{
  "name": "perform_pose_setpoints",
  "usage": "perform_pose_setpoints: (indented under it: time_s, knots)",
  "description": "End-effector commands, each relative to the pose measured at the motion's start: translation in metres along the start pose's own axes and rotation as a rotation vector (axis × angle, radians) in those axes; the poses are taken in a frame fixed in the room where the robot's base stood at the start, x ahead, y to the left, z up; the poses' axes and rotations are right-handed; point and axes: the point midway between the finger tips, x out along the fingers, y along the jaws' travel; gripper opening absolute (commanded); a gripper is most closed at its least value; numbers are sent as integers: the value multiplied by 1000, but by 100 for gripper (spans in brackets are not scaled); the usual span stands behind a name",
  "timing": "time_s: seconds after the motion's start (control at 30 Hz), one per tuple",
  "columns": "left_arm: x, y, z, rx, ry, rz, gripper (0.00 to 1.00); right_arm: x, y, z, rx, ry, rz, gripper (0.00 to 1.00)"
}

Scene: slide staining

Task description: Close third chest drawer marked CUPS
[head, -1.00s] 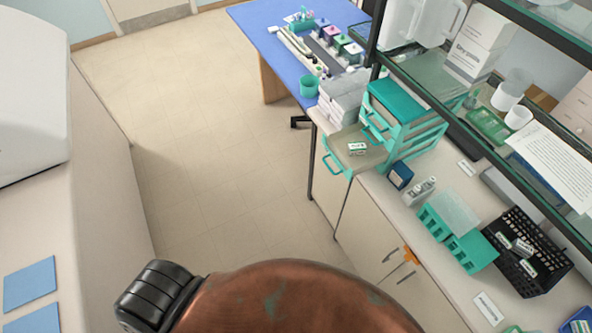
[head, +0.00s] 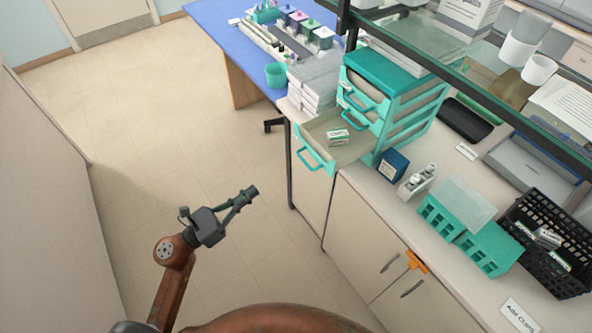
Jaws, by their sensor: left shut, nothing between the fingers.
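The small teal chest (head: 384,78) stands on the right-hand bench. Its lowest visible drawer (head: 346,155) is pulled out towards the aisle, with a teal front and handle; a small white-and-green box (head: 338,137) lies in it. The drawers above it look shut. I cannot read a CUPS label from here. My left gripper (head: 250,191) is shut and empty, over the aisle floor, left of the open drawer and apart from it. My right gripper is not in view.
White boxes (head: 310,85) are stacked beside the chest, near a teal cup (head: 276,75). A dark blue box (head: 393,166), teal racks (head: 488,248) and a black basket (head: 537,230) stand along the bench. A glass shelf overhangs it. The aisle floor (head: 140,130) is clear.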

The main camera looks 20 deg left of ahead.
Motion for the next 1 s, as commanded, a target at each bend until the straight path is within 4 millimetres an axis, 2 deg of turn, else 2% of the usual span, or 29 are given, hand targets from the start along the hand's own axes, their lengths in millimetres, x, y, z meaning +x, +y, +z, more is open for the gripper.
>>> perform_pose_setpoints:
  time_s: [0.1,0.27,0.7,0.83,1.0]
  knots:
    - [3,-17,7,110,4,-43,0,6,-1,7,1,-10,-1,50]
    - [19,-21,12,133,2,-52,0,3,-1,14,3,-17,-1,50]
    - [106,-25,12,127,0,-50,0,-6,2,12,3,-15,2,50]
    - [125,-26,11,125,1,-49,0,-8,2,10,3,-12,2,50]
    - [139,-26,10,124,2,-48,0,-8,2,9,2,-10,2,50]
